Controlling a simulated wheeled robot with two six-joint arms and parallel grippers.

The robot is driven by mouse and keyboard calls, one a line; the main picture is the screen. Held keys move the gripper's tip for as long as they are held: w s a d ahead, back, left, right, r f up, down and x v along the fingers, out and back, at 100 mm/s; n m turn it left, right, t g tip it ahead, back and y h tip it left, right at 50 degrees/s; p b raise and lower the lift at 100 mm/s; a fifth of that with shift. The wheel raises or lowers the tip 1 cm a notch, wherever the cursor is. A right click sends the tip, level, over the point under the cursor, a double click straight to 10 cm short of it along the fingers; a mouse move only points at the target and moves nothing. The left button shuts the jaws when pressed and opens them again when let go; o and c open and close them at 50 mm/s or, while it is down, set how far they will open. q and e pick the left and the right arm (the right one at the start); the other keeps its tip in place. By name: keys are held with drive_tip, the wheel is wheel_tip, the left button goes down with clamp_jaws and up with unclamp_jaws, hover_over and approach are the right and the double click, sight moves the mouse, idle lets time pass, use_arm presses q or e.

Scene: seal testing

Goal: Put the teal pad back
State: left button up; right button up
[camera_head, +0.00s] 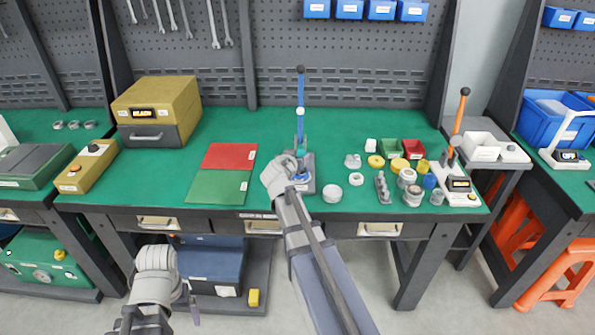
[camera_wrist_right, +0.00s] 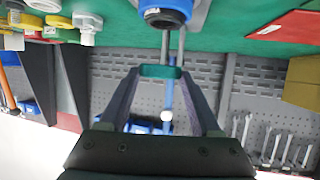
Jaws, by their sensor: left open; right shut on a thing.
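The teal pad (camera_wrist_right: 160,71) is pinched between the fingertips of my right gripper (camera_wrist_right: 161,76), which is shut on it. In the head view my right gripper (camera_head: 299,152) is over the blue-handled press (camera_head: 301,95), and a bit of teal shows there. Its wrist hides part of the press. In the right wrist view, which is upside down, a blue-rimmed round part (camera_wrist_right: 165,14) is near the pad and apart from it. My left gripper (camera_head: 190,302) hangs low in front of the table; its fingers are mostly hidden.
A red and green mat (camera_head: 221,186) lies left of the press. A yellow and grey box (camera_head: 157,110) stands at the back left. Several small parts and an orange-handled tester (camera_head: 458,184) are on the right. The green table is clear between mat and box.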

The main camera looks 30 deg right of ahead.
drive_tip(key=shift+f+b, duration=2.1)
drive_tip(key=shift+f, duration=0.15)
drive_tip(key=shift+f, duration=0.25)
drive_tip(key=o, duration=1.5)
drive_tip(key=shift+c, duration=0.2)
drive_tip(key=shift+r, duration=0.1)
